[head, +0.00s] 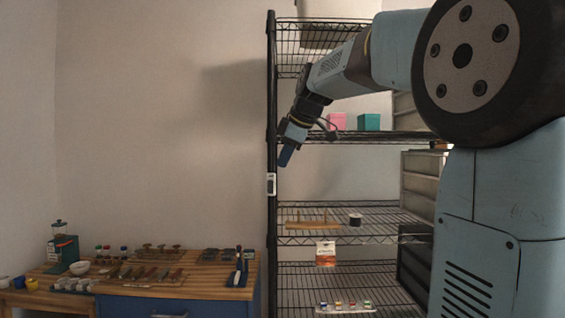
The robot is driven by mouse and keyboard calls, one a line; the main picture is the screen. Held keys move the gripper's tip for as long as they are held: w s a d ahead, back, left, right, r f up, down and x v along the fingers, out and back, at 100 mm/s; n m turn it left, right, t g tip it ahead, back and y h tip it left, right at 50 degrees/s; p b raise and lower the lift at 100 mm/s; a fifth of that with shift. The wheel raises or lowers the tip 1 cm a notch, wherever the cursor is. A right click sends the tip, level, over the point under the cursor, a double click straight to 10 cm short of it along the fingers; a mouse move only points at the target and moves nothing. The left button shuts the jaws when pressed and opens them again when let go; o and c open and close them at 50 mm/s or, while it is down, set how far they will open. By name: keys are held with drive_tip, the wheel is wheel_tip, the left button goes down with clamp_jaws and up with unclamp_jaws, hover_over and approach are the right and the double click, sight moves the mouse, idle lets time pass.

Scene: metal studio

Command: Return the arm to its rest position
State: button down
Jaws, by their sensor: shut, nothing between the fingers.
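My gripper (287,155) hangs at the end of my raised arm, pointing down in front of the black wire shelf's left upright. It is shut and empty. My arm reaches in from the right side of the head view and bends down to the gripper. The fingertips are small and dark in this view. Nothing touches the gripper that I can see.
The wire shelving (350,238) holds pink (337,121) and teal (369,122) boxes, a small black item (355,219) and a row of small jars (345,307). A wooden workbench (190,284) with tools stands lower left. The wall area left of the gripper is clear.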

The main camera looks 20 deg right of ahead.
idle(0.3)
drive_tip(key=s+f+m+h, duration=0.1)
drive_tip(key=s+f+m, duration=0.6)
drive_tip(key=s+f, duration=0.5)
drive_tip(key=s+d+f+m+g+h, duration=0.1)
drive_tip(key=s+f+m, duration=0.5)
drive_tip(key=s+f, duration=0.6)
drive_tip(key=s, duration=0.5)
drive_tip(key=shift+f+m+h, duration=0.2)
drive_tip(key=shift+m+h, duration=0.1)
drive_tip(key=shift+m, duration=0.1)
drive_tip(key=shift+s+d, duration=0.1)
drive_tip(key=shift+d, duration=0.1)
